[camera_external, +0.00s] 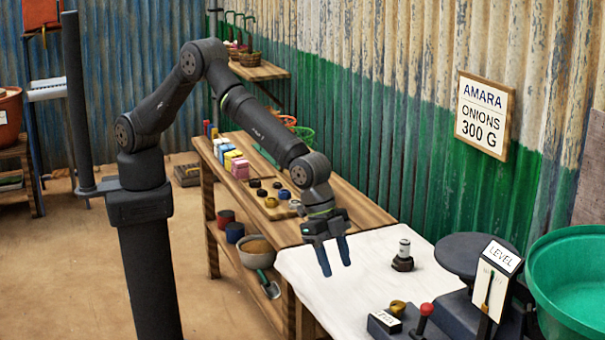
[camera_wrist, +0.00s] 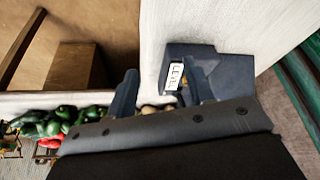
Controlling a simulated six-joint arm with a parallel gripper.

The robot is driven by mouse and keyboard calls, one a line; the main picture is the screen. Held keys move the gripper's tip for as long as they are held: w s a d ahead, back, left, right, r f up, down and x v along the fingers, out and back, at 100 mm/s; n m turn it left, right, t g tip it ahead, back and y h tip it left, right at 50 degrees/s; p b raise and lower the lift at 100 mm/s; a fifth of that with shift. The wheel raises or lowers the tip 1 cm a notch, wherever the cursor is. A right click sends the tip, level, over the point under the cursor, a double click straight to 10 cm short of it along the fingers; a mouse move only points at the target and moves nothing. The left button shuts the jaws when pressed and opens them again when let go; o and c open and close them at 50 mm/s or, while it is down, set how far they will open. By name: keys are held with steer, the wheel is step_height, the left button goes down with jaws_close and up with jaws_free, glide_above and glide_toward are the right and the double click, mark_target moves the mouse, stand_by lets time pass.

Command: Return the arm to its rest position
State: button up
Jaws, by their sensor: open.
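My gripper (camera_external: 336,268) hangs from my bent arm above the left part of the white cloth (camera_external: 345,250) on the bench. Its two fingers point down and stand apart with nothing between them. In the wrist view the fingertips (camera_wrist: 160,72) are also spread and empty. My arm reaches out from its dark column on the left, with the elbow raised high.
A dark weight (camera_external: 402,262) stands on the cloth. Right of it are a dark scale pan (camera_external: 474,255), a LEVEL indicator (camera_external: 494,280) and a green basin (camera_external: 572,282). A red-knobbed lever (camera_external: 424,315) is at the front. Small boxes (camera_external: 236,165) line the bench's far end.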

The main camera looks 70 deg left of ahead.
steer(key=s+d+m, duration=0.2)
steer(key=s, duration=0.3)
steer(key=shift+n, duration=0.3)
steer(key=w+f, duration=0.2)
steer(key=w, duration=0.1)
steer(key=w+f, duration=0.2)
steer(key=w, duration=0.2)
steer(key=w+f, duration=0.2)
steer(key=w, duration=0.1)
steer(key=shift+w+f, duration=0.25)
steer(key=shift+f, duration=0.1)
steer(key=shift+s, duration=0.1)
steer(key=s+r, duration=0.6)
steer(key=s, duration=0.3)
steer(key=w+a+r+n, duration=0.1)
steer(key=w+a+n, duration=0.1)
steer(key=w, duration=0.5)
steer(key=shift+w+a+r+n, duration=0.15)
steer(key=shift+w+a+n, duration=0.15)
steer(key=shift+a, duration=0.55)
steer(key=shift+s, duration=0.1)
